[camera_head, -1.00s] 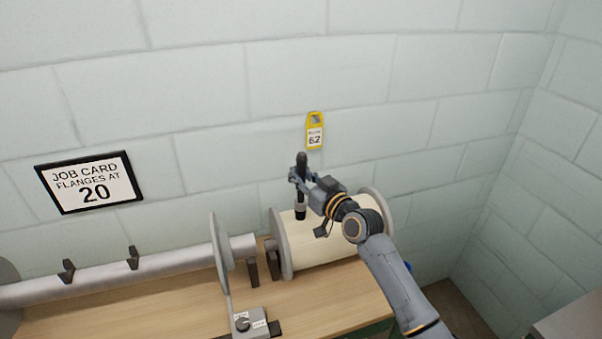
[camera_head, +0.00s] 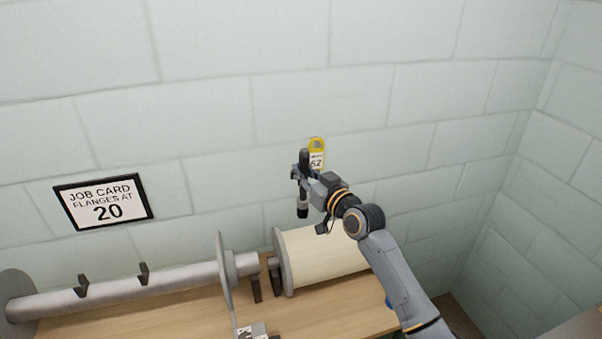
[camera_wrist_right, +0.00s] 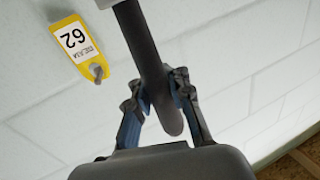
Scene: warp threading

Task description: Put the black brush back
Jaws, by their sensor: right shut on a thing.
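The black brush (camera_head: 303,205) is upright in my right gripper (camera_head: 303,175), which is shut on its dark handle. Its lower end hangs in front of the wall, above and left of the cream roll. In the right wrist view the dark handle (camera_wrist_right: 146,55) runs between the two fingers of my right gripper (camera_wrist_right: 160,97). A yellow tag (camera_head: 317,152) marked 62 is on the wall just behind and right of the brush top. The tag (camera_wrist_right: 78,48) has a small peg at its end in the wrist view. My left gripper is not in view.
The cream roll (camera_head: 325,258) with grey flanges stands on the wooden bench (camera_head: 190,312). A long grey bar (camera_head: 120,288) with dark uprights lies to its left. A framed job card (camera_head: 104,203) reading 20 is on the wall. The wall above is clear.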

